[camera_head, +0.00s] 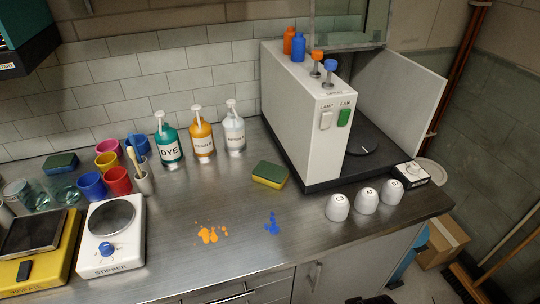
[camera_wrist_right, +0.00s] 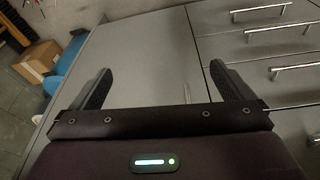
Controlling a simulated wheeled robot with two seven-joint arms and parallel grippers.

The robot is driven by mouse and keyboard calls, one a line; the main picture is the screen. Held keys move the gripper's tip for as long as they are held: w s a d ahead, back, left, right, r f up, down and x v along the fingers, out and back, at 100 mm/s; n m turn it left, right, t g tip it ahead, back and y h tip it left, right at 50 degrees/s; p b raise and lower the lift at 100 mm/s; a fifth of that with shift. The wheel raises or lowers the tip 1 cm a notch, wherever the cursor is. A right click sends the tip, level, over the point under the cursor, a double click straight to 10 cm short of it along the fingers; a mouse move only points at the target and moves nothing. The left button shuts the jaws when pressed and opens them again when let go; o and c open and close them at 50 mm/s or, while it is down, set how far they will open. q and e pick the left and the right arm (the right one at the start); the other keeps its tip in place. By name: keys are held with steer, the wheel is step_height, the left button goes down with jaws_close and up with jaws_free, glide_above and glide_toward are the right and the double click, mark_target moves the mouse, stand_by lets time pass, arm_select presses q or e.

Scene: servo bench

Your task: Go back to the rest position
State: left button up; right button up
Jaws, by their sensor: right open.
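My right gripper (camera_wrist_right: 160,83) shows in the right wrist view. Its two dark fingers are wide apart with nothing between them. Beyond them are the grey cabinet fronts (camera_wrist_right: 150,50) below the bench, and the fingers appear clear of these. My left gripper is in neither view. In the head view no gripper can be made out; a small dark shape shows at the bottom edge, and I cannot tell what it is.
The steel bench (camera_head: 300,230) holds bottles (camera_head: 202,140), coloured cups (camera_head: 92,184), a stirrer (camera_head: 112,235), a sponge (camera_head: 270,174) and a white booth (camera_head: 300,115). Orange (camera_head: 209,235) and blue spills (camera_head: 272,225) lie in front. Drawer handles (camera_wrist_right: 282,29) stick out; a cardboard box (camera_wrist_right: 38,64) stands on the floor.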

step_height(320, 180, down, 17)
steer(key=s+b, duration=0.2)
steer(key=s, duration=0.1)
steer(key=s+d+f+g+b, duration=0.1)
steer(key=s+d+f+b, duration=0.1)
steer(key=s+f, duration=0.8)
steer(key=s+d+f+g+b, duration=0.1)
steer(key=s+d+f, duration=0.1)
steer(key=s+f, duration=0.8)
step_height(320, 180, down, 5)
steer(key=shift+s+r+b, duration=0.2)
steer(key=shift+b, duration=0.2)
